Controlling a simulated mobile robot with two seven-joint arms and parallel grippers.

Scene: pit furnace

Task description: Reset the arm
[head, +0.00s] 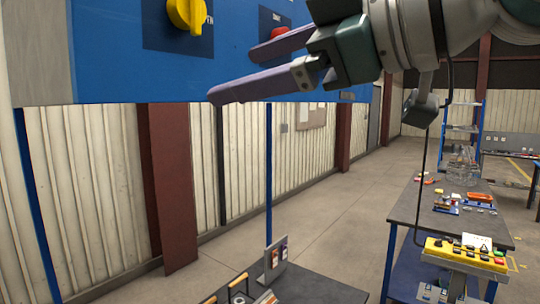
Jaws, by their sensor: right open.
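My right gripper (232,75) reaches in from the upper right, in front of a blue panel (110,60). Its two long purple-grey fingers are spread apart and empty. The upper finger overlaps the lower part of a red knob or button (279,33) on the panel; I cannot tell whether they touch. A yellow rotary knob (186,13) on a dark plate sits on the panel, left of the gripper and apart from it. My left gripper is not in view.
A dark worktable (420,208) with several small items stands at the right. A yellow control box (465,253) is at its near end. Below the panel is a low dark surface (322,288) with a small upright stand (274,264). Open floor (335,215) lies between.

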